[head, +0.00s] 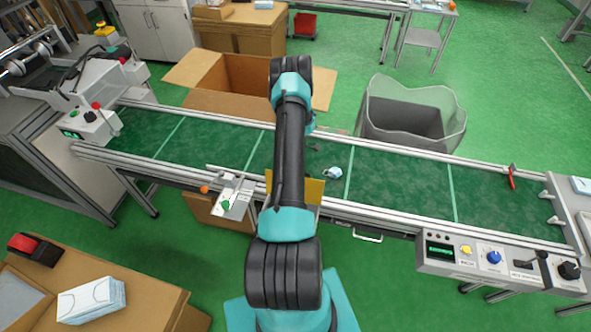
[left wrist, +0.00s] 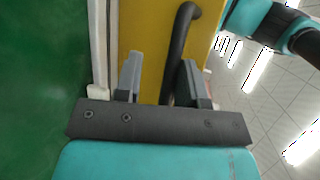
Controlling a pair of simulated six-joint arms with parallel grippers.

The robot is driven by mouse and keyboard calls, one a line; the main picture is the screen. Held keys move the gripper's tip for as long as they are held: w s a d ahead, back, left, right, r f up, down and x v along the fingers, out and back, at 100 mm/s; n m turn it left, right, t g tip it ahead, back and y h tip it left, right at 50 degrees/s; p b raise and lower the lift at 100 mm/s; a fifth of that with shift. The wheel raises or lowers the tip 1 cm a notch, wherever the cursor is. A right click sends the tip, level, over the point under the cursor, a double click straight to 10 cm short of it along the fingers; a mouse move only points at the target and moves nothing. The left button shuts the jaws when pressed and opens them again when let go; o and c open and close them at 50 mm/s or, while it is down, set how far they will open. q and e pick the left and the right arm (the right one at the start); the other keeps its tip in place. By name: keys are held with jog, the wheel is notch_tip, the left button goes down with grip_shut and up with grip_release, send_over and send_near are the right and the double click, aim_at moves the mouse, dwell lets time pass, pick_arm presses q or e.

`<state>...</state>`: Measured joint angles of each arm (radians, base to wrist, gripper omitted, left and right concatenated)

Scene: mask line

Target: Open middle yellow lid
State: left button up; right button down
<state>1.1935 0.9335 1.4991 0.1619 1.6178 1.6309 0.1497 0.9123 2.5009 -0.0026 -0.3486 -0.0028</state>
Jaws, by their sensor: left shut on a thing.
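The yellow lid (head: 314,191) stands on the near side of the conveyor, at its middle. My arm hides most of it in the head view. In the left wrist view the yellow lid (left wrist: 150,35) is a flat panel with a black bar handle (left wrist: 179,45). My left gripper (left wrist: 158,75) has its grey fingers on either side of the handle and is shut on it. In the head view my arm hides this gripper. My right gripper is in neither view.
A small white and blue item (head: 332,172) lies on the green belt (head: 400,180) right of my arm. A control panel (head: 490,258) juts out at right, and a small grey box (head: 235,198) left of the lid. Cardboard boxes (head: 90,290) stand at lower left.

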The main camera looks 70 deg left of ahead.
pick_arm(q)
jog(key=shift+o, duration=0.9)
jog(key=shift+r, duration=0.1)
jog(key=shift+a, duration=0.1)
jog(key=v, duration=1.2)
jog(key=shift+w, duration=0.1)
